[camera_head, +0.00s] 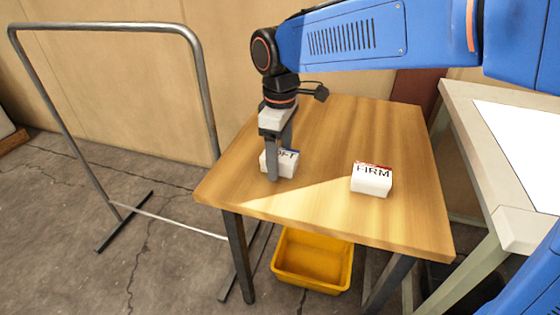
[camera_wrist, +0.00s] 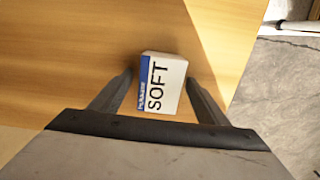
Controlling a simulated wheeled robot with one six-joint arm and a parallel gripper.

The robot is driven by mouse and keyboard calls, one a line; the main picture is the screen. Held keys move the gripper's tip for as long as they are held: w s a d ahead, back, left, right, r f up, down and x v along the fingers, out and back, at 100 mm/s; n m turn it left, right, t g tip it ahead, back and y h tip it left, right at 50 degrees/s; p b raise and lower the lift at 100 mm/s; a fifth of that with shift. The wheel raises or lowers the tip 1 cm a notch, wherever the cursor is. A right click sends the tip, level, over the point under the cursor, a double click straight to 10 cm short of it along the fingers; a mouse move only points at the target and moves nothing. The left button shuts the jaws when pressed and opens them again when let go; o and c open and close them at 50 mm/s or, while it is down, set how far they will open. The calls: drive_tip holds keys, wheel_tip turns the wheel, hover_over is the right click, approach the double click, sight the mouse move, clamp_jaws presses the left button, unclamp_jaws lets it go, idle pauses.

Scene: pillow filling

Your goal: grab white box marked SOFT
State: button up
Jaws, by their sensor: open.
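The white box marked SOFT (camera_head: 287,165) stands on the wooden table, towards its left side. My gripper (camera_head: 279,171) points down over it with its fingers reaching to the box's height, partly hiding the box and its lettering in the head view. In the wrist view the SOFT box (camera_wrist: 160,85) shows its black letters and a blue strip. My open gripper (camera_wrist: 160,92) has one finger on each side of it there, with visible gaps between the fingers and the box.
A second white box, marked FIRM (camera_head: 371,181), sits to the right on the wooden table (camera_head: 330,215). A yellow bin (camera_head: 312,262) is on the floor below. A metal frame (camera_head: 205,90) stands left of the table, and a pale table (camera_head: 470,110) is at the right.

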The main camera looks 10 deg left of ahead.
drive_tip(key=c, duration=1.2)
drive_tip(key=shift+r, duration=0.1)
